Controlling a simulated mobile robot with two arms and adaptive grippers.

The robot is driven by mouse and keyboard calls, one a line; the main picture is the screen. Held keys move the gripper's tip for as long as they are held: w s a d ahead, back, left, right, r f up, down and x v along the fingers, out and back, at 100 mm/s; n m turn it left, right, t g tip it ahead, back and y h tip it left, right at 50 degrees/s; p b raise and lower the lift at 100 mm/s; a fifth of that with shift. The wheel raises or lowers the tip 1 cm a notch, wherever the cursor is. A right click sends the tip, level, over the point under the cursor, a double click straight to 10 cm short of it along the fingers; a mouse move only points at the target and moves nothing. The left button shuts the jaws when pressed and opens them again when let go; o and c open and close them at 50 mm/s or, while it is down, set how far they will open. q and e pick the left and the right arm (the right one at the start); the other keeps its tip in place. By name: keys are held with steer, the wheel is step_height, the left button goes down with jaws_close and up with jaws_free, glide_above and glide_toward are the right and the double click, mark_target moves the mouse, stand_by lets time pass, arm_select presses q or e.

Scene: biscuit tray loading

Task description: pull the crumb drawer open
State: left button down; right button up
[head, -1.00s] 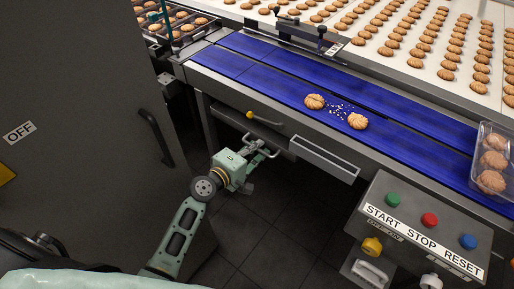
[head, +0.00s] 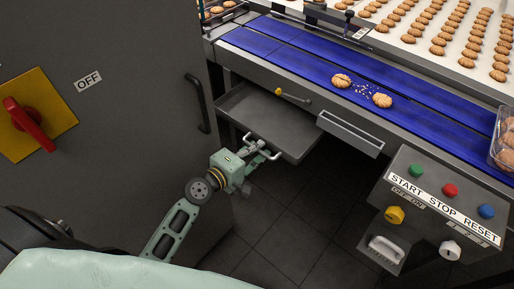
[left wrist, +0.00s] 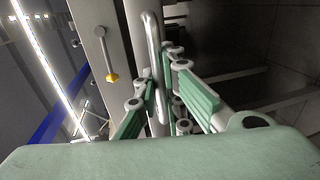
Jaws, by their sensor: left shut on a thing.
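The crumb drawer (head: 275,118) is a grey, shallow tray under the conveyor, pulled out a good way in the head view. My left gripper (head: 258,152) is at its front edge, shut on the drawer's handle. In the left wrist view the bar handle (left wrist: 152,45) runs between the green fingers of my left gripper (left wrist: 160,95). My right gripper is not in view.
A blue conveyor (head: 320,72) with two biscuits (head: 382,101) and crumbs runs above the drawer. A yellow-knobbed lever (head: 279,92) is above it. A button panel (head: 440,195) stands right. A grey cabinet (head: 130,130) with a red switch (head: 27,122) stands left. Dark floor is clear in front.

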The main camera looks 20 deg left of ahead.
arm_select(q)
steer(key=c, duration=2.3)
jaws_free()
steer(key=shift+o, duration=0.9)
steer(key=shift+s+a, duration=0.1)
steer(key=shift+s, duration=0.05)
steer(key=v, duration=1.1)
steer(key=shift+s, duration=0.35)
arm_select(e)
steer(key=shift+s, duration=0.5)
arm_select(q)
steer(key=shift+a, duration=0.1)
